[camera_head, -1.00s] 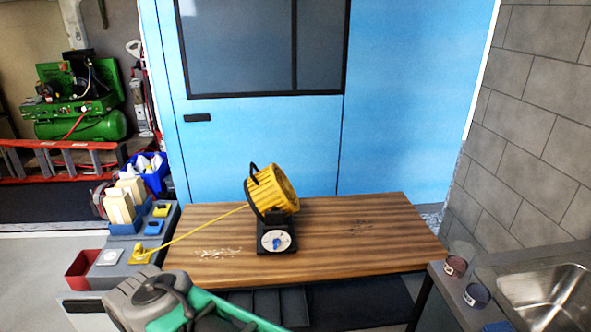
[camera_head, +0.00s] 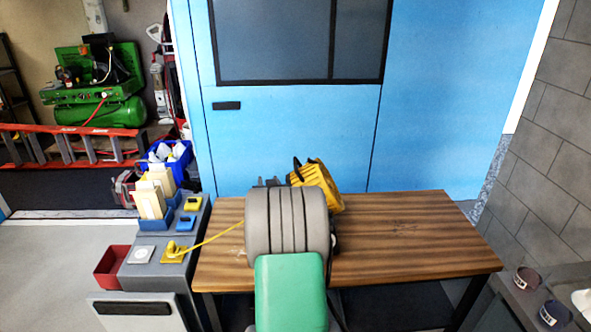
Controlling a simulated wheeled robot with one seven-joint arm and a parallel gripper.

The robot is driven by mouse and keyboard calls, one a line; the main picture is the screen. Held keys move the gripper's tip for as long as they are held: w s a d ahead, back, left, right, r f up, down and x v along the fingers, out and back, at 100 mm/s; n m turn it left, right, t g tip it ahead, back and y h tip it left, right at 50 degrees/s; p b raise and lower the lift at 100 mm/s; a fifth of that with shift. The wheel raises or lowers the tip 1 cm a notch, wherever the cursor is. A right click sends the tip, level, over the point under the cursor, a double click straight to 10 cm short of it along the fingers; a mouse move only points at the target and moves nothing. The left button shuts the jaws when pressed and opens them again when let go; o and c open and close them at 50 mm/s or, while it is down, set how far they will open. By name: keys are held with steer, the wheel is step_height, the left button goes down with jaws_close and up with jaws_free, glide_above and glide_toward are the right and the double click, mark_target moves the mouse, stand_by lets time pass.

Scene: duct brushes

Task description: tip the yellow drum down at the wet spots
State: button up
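The yellow drum (camera_head: 325,187) with its black handle stands over the wooden bench. Its ribbed side is partly visible, facing up and to the right. Its black base and dial are hidden behind my arm. My arm's grey and green links fill the middle of the view. A few dark parts show above the grey link, just left of the drum; I cannot tell whether they belong to my gripper. Its fingers are hidden, so neither their opening nor any contact with the drum shows. The pale wet marks on the bench's left are mostly behind my arm.
The bench top (camera_head: 420,235) is clear on the right. A yellow cord (camera_head: 210,240) runs from a yellow plug (camera_head: 173,252) on the grey side cabinet towards the drum. A red bin (camera_head: 112,267) hangs at the left. Cups (camera_head: 527,279) stand at the lower right.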

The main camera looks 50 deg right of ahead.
mark_target(296, 171)
steer(key=s+d+h, duration=0.1)
steer(key=d, duration=0.1)
steer(key=s+d+m+h, duration=0.1)
steer(key=s+d, duration=0.1)
steer(key=d, duration=0.1)
steer(key=s+d+h, duration=0.1)
steer(key=s+d, duration=0.1)
steer(key=d, duration=0.1)
steer(key=shift+s+d+f+m, duration=0.1)
steer(key=shift+d+f+m, duration=0.15)
steer(key=shift+f+m, duration=0.05)
steer(key=p+x, duration=0.1)
steer(key=x, duration=0.5)
steer(key=shift+d, duration=0.25)
steer(key=shift+w+d, duration=0.2)
steer(key=shift+w, duration=0.2)
jaws_close()
steer(key=shift+r, duration=0.1)
